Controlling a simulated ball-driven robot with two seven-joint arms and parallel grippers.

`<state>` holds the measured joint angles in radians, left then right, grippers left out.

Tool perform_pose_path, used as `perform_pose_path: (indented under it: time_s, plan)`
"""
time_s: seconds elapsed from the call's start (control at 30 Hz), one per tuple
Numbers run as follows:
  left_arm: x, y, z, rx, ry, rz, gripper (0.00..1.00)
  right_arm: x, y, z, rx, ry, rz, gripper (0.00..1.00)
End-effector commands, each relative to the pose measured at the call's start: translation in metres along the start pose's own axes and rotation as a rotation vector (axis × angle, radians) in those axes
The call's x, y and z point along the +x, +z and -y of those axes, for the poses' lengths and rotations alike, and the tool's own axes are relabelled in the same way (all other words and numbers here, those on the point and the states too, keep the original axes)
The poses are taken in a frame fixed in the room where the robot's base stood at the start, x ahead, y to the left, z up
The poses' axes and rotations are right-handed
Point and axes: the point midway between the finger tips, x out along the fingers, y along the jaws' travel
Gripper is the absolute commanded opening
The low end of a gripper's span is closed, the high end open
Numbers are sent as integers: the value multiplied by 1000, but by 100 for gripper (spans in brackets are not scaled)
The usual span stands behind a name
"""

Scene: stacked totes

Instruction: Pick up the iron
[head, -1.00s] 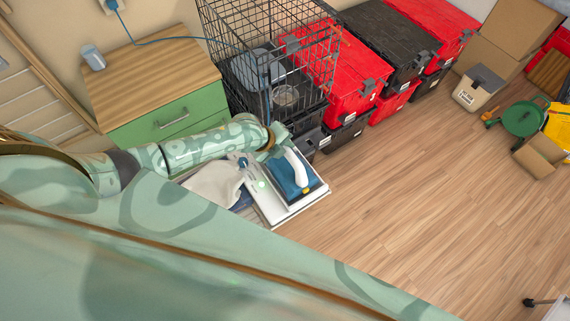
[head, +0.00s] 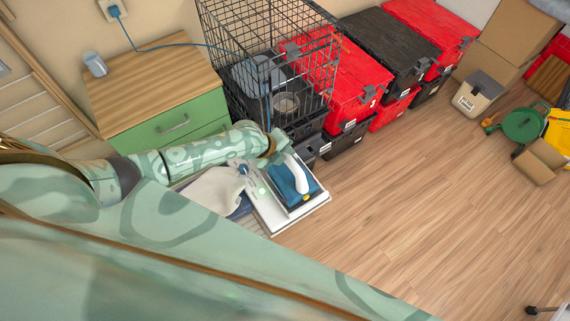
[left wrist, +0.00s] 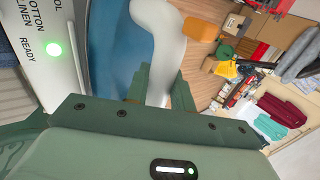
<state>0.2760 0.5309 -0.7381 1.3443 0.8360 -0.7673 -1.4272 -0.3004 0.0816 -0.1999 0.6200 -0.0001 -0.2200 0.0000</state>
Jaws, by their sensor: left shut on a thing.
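The iron (head: 288,184) is blue with a white handle. It sits on a white steam station (head: 268,210) with a printed panel and a green light, near the front of the dresser and cage. My left gripper (head: 278,160) reaches it from above and behind. In the left wrist view, the white handle (left wrist: 158,25) passes between the two green fingers of my left gripper (left wrist: 160,88), which are shut on it. The handle's lower part is hidden behind the gripper. I cannot tell whether the iron is clear of the station. My right gripper is not in view.
A grey cloth (head: 213,190) lies left of the station. A wire cage (head: 270,55) and a green dresser (head: 165,130) stand close behind. Red and black totes (head: 350,85) are stacked along the wall. The wooden floor (head: 420,200) to the right is clear.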

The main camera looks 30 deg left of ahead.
Motion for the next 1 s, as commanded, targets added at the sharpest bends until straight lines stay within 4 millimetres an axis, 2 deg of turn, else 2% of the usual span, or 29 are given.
perform_pose_path:
  time_s: [0.23, 0.57, 0.77, 1.0]
  plan:
    - [-7, 1, 6, -1, -3, 0, 0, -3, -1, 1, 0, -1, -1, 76]
    - [-33, -3, 20, 1, -4, -1, 0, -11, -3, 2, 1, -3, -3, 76]
    - [-61, -16, 21, 2, -5, -1, 0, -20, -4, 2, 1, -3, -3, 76]
    - [-104, -39, 20, 3, -4, -2, 0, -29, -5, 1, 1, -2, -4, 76]
